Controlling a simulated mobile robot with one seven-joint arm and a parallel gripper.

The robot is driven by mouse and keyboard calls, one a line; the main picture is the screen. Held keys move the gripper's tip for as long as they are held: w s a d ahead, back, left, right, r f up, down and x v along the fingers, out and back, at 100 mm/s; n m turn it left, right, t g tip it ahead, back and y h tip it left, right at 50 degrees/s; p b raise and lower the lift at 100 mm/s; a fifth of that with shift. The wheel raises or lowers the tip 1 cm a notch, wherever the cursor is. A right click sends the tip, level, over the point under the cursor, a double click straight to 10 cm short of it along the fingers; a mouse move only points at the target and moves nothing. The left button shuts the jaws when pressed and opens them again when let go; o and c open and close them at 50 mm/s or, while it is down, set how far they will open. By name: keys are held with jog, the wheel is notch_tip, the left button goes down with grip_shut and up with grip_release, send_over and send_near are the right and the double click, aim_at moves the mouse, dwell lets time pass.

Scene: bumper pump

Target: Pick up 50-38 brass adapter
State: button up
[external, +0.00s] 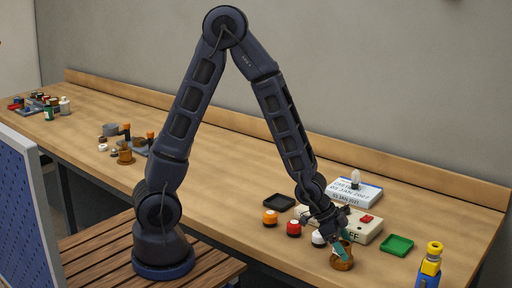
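A brass-coloured, cup-like piece (343,262), which looks like the adapter, stands on the bench near its front edge in the external view. My gripper (342,246) points down at it, with its teal fingers at the piece's rim and upper side. The fingers overlap the piece in the picture, and I cannot tell whether they grip it or are apart from it. A similar brass-coloured piece (125,156) stands farther left on the bench, beside grey and orange fittings. No label is readable on either piece.
Orange (270,217), red (294,228) and white-topped (318,238) jars stand left of my gripper. A beige box with a red switch (366,218) is close behind it. A green tray (397,245) and a blue-yellow bottle (430,265) are to the right. A black tray (279,201) lies behind.

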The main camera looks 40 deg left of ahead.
jog(key=c, duration=1.3)
jog(key=shift+r, duration=0.15)
jog(key=shift+r, duration=6.3)
notch_tip(320, 180, up, 7)
send_over(344, 243)
jog(key=shift+s+d, duration=0.1)
jog(key=shift+s, duration=0.05)
